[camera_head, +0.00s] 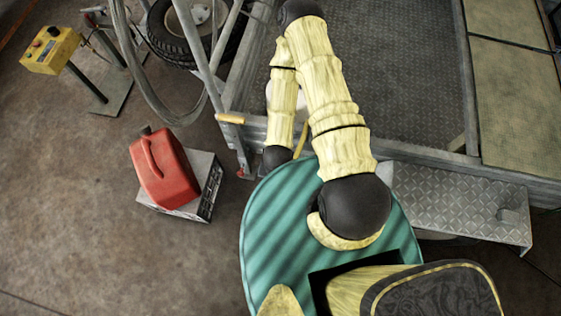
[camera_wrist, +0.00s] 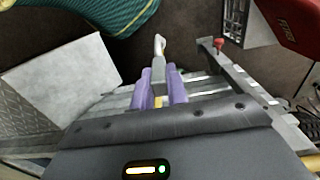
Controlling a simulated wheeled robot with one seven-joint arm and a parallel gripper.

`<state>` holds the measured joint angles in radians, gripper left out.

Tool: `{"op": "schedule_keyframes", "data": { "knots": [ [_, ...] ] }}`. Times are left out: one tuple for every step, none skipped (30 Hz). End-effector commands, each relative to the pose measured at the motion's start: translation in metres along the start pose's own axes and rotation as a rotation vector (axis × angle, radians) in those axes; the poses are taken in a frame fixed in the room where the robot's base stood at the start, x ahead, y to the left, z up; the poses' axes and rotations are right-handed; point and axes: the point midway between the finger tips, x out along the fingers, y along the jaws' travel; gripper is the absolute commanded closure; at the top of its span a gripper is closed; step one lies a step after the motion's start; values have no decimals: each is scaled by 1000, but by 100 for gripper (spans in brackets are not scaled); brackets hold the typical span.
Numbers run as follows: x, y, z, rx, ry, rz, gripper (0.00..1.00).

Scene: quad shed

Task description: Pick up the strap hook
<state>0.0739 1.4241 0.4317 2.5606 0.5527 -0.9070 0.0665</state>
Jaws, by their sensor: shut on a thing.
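In the wrist view, my gripper (camera_wrist: 159,72) has its two purple fingers closed on the strap hook (camera_wrist: 159,45). A pale, narrow end of the hook sticks out past the fingertips, and a small yellow patch shows between the fingers nearer the palm. The rest of the hook is hidden by the fingers. In the head view, my arm covers the gripper, and I cannot make out the hook there.
A red fuel can (camera_head: 163,170) sits on a grey block at left. A yellow control box (camera_head: 51,50) and tyre (camera_head: 180,35) stand farther back. Open floor lies at left.

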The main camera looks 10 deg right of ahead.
Motion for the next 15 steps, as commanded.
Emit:
{"op": "schedule_keyframes", "data": {
  "knots": [
    [-3, 0, 7, -2, -3, 1, 100],
    [-3, 0, 10, -3, -4, 1, 100],
    [-2, 0, 12, -3, -2, 0, 100],
    [-2, 0, 14, -2, -1, 0, 100],
    [-1, 0, 16, -2, -2, 0, 100],
    [-1, 0, 17, -1, -1, 0, 100],
    [-1, 0, 18, -1, 0, -1, 100],
    [0, 0, 18, -1, 0, -1, 100],
    [0, 0, 19, 0, 1, -1, 100],
    [0, 0, 19, 0, 1, -1, 100],
    [0, 0, 19, 0, 2, -1, 100],
    [0, 0, 19, 0, 2, -1, 100],
    [0, 0, 19, 0, 2, -1, 100],
    [0, 0, 18, 0, 2, -1, 100],
    [0, 0, 18, 0, 1, -1, 100]
  ]
}}
